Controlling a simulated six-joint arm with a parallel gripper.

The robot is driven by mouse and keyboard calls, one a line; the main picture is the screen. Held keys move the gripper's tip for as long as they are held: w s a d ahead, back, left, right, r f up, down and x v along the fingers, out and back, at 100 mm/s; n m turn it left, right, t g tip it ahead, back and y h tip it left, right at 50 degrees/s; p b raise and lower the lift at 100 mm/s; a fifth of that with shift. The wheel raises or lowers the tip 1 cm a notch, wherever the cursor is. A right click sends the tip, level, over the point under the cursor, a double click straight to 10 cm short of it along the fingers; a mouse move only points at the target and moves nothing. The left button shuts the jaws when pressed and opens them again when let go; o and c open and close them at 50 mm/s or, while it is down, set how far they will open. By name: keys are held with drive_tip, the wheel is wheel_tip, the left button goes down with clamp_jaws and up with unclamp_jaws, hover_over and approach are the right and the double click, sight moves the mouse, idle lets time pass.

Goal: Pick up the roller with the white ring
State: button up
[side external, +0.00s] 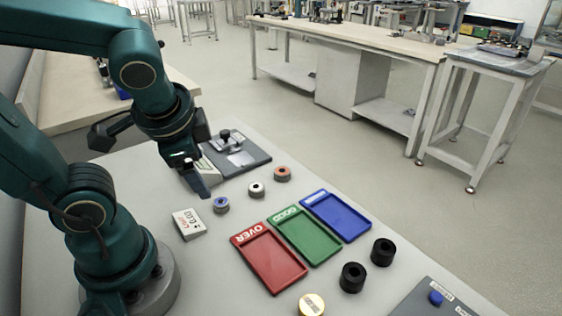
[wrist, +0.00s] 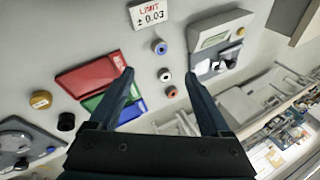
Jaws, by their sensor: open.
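The roller with the white ring (side external: 256,189) is a short grey cylinder standing on the table, between the blue-ring roller (side external: 221,205) and the orange-ring roller (side external: 281,174). In the wrist view the white-ring roller (wrist: 165,75) appears between my two fingertips, with the blue-ring roller (wrist: 160,47) above it and the orange-ring roller (wrist: 171,92) below. My gripper (side external: 196,182) is open and empty, above the table and left of the white-ring roller in the side view. It also shows in the wrist view (wrist: 159,76), with its fingers wide apart.
Red (side external: 270,258), green (side external: 306,235) and blue (side external: 337,215) trays lie right of the rollers. A grey gauge device (side external: 236,155) stands behind. A "LIMIT" card (side external: 189,224) is near my arm. Two black cylinders (side external: 383,252) and a yellow-topped one (side external: 311,305) stand beyond the trays.

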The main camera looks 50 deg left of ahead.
drive_tip(key=w+a+f+m+g+y, duration=0.1)
drive_tip(key=w+a+f+m+y, duration=0.15)
drive_tip(key=a+m, duration=0.2)
drive_tip(key=m+t+y, duration=0.3)
drive_tip(key=m+y, duration=0.2)
drive_tip(key=m, duration=0.6)
hover_over(256, 191)
drive_tip(key=s+d, duration=0.2)
drive_tip(key=s, duration=0.1)
wheel_tip(256, 191, down, 5)
drive_tip(key=shift+w+a+r, duration=0.1)
drive_tip(key=shift+a+r, duration=0.05)
drive_tip(key=shift+r, duration=0.05)
drive_tip(key=f+m, duration=0.1)
drive_tip(key=d+f+m+t, duration=0.1)
drive_tip(key=f+m, duration=0.1)
drive_tip(key=d+f+m+t, duration=0.1)
drive_tip(key=f+m, duration=0.1)
drive_tip(key=shift+w+d, duration=0.1)
drive_tip(key=shift+d, duration=0.1)
drive_tip(key=shift+f, duration=0.15)
drive_tip(key=shift+x, duration=2.35)
drive_tip(key=shift+c, duration=0.3)
clamp_jaws()
